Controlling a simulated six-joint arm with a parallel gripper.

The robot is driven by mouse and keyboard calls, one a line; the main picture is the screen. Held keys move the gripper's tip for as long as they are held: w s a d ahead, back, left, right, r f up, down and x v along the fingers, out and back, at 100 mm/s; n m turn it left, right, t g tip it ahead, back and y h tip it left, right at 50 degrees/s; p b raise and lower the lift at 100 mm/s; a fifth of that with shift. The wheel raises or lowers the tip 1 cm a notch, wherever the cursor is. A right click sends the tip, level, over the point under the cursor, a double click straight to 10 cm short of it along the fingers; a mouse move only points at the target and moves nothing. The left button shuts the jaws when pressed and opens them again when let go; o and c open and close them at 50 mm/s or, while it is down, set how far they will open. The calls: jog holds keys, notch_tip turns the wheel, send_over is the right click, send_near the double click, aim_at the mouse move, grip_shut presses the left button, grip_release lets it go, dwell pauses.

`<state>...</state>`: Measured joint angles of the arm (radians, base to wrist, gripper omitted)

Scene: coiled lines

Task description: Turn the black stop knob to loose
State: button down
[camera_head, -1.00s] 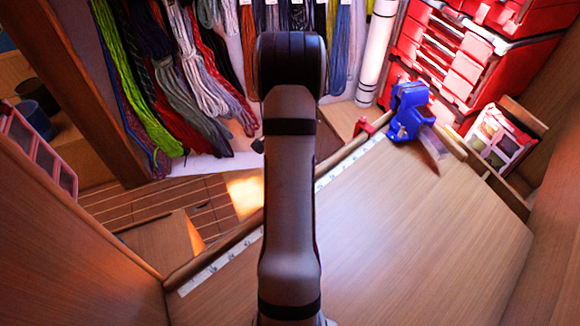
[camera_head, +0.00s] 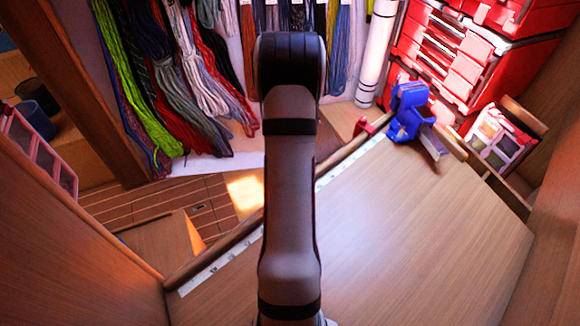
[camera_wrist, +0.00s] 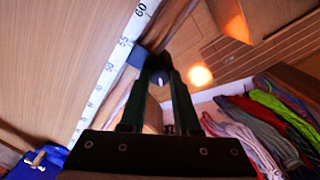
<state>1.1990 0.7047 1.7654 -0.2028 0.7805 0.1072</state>
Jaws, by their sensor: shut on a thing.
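In the wrist view, my gripper (camera_wrist: 160,74) reaches up from the bottom with its two dark fingers close together. They are shut on a small black knob (camera_wrist: 160,79) with a white mark on its face. The knob sits by the edge of the wooden table, beside the white measuring strip (camera_wrist: 112,68). A small blue block (camera_wrist: 138,57) shows just left of the fingertips. In the head view my arm hides the gripper and the knob. I cannot read from these frames which way the knob is turned.
A blue clamp-like device (camera_head: 408,110) with a grey plate stands at the table's far right corner, beside a small red fitting (camera_head: 364,127). The tabletop (camera_head: 420,230) is clear. Coiled ropes (camera_head: 205,80) hang at the back; red cases (camera_head: 450,60) stand at right.

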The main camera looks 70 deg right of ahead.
jog(key=n, duration=0.4)
jog(key=shift+n, duration=2.2)
jog(key=c, duration=0.6)
grip_release()
notch_tip(320, 180, up, 16)
jog(key=shift+f, duration=0.1)
